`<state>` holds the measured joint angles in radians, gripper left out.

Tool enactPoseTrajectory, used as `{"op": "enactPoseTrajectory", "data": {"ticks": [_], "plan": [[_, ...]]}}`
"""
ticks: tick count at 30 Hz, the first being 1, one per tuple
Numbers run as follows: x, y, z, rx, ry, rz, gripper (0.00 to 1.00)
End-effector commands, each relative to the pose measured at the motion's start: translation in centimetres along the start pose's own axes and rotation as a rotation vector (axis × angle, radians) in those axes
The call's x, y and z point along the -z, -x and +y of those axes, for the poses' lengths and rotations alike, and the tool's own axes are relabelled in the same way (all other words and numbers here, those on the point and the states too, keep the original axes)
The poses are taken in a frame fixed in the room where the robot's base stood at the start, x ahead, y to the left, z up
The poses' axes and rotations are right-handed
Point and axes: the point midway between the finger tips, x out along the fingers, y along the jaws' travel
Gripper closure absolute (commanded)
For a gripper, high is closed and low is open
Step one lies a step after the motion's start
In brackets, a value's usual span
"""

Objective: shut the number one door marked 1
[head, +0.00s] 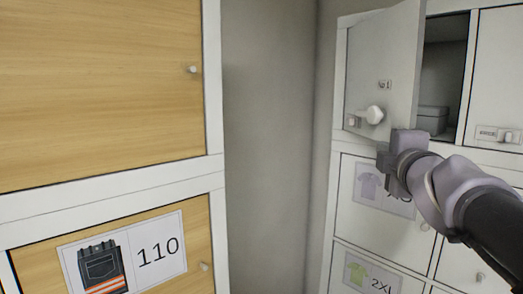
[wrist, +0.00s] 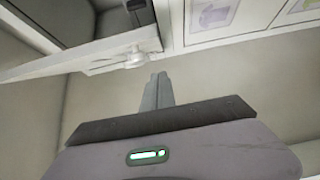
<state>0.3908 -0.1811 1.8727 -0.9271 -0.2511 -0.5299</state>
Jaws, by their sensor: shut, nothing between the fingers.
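The white door (head: 382,65) stands swung open on the upper locker at the right of the head view. It has a small plate (head: 385,85), whose mark is too small to read surely, and a round pale knob (head: 375,114). My gripper (head: 385,162) is just below the door's lower edge and knob, with no contact visible. In the wrist view the door (wrist: 75,62) crosses the upper left, its knob (wrist: 134,60) just beyond my shut, empty fingertips (wrist: 158,76).
The open compartment (head: 440,70) holds a pale box (head: 432,118). Closed doors with shirt cards (head: 370,280) lie below, and another closed door (head: 500,80) is at the right. A wooden-fronted cabinet (head: 95,90) stands left, with bare grey wall (head: 268,140) between.

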Motion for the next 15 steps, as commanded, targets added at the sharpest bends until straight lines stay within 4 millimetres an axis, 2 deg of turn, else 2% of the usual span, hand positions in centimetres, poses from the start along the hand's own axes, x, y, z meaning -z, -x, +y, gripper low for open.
{"op": "enactPoseTrajectory", "data": {"ticks": [2,3,9,15], "plan": [[0.0,-1.7,-0.1,0.001,0.000,0.000,1.00],[-0.7,-2.0,0.2,0.002,-0.001,-0.004,1.00],[-3.4,-2.5,0.3,0.000,0.000,-0.004,1.00],[-3.9,-2.6,0.1,0.000,-0.001,-0.001,1.00]]}}
